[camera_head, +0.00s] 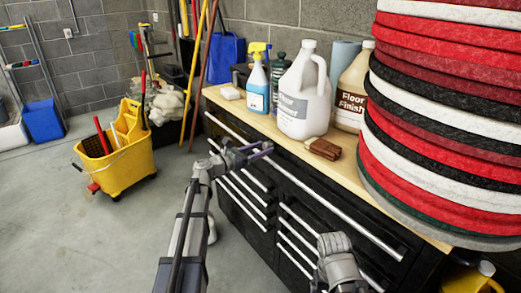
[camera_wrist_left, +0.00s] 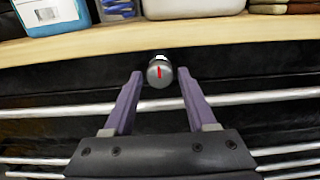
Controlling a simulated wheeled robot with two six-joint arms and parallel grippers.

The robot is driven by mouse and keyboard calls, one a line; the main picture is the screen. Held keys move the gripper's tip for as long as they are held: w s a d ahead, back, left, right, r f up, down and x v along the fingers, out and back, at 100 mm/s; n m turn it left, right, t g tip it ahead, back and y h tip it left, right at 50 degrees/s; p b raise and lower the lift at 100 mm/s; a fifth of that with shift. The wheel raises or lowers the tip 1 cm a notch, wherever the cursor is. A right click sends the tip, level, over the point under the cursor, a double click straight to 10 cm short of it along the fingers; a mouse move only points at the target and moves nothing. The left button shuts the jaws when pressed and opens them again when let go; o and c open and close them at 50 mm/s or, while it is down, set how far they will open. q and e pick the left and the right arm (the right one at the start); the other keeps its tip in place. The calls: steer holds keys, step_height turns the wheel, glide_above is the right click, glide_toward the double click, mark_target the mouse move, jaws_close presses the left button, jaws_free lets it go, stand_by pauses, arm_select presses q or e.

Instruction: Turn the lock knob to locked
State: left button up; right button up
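The lock knob (camera_wrist_left: 160,72) is a small round dark knob with a grey face and a red mark. In the left wrist view it sits just under the worktop edge, and the mark stands nearly upright. My left gripper (camera_wrist_left: 159,74) is open, with one purple finger on each side of the knob and visible gaps between. In the head view my left gripper (camera_head: 264,150) is at the cabinet's upper front, where the knob cannot be made out. My right arm's grey joint shows at the bottom, but its fingers are out of view.
The black drawer cabinet (camera_head: 228,203) has long metal handles and a wooden top (camera_head: 236,106). A spray bottle (camera_head: 257,88), white jug (camera_head: 303,95), brown blocks (camera_head: 323,149) and stacked pads (camera_head: 445,120) stand on top. A yellow mop bucket (camera_head: 125,165) stands left on open floor.

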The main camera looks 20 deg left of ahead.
arm_select(q)
jaws_close()
steer(key=shift+m, duration=0.3)
steer(key=m, duration=0.3)
steer(key=shift+m, duration=0.4)
steer(key=m, duration=0.4)
steer(key=shift+m, duration=0.3)
steer(key=m, duration=0.4)
steer(key=shift+m, duration=2.4)
